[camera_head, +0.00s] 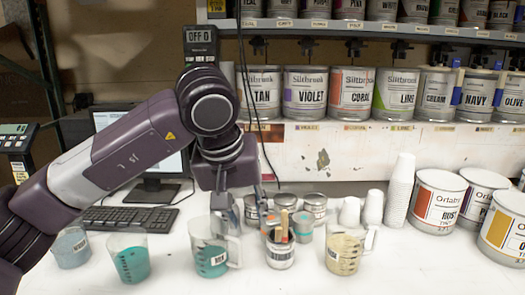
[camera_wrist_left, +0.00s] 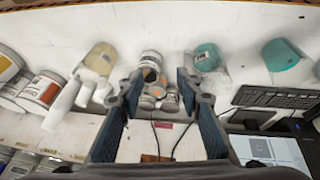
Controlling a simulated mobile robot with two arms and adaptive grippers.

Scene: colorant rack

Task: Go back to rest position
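My left arm comes in from the left in the head view, and its gripper (camera_head: 243,212) points down over the white table (camera_head: 330,278). In the left wrist view the two dark fingers (camera_wrist_left: 159,84) stand well apart with nothing held between them. A jug of teal liquid (camera_head: 212,255) stands close to the left finger in the head view. My right gripper is in neither view.
Other containers are a teal cup (camera_head: 130,262), a grey-blue cup (camera_head: 71,248) and a beige jug (camera_head: 343,252). White cups (camera_head: 399,190) and large cans (camera_head: 436,205) stand right. A keyboard (camera_head: 128,219) and monitor are left; shelved colorant cans (camera_head: 306,92) line the back. The front table strip is free.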

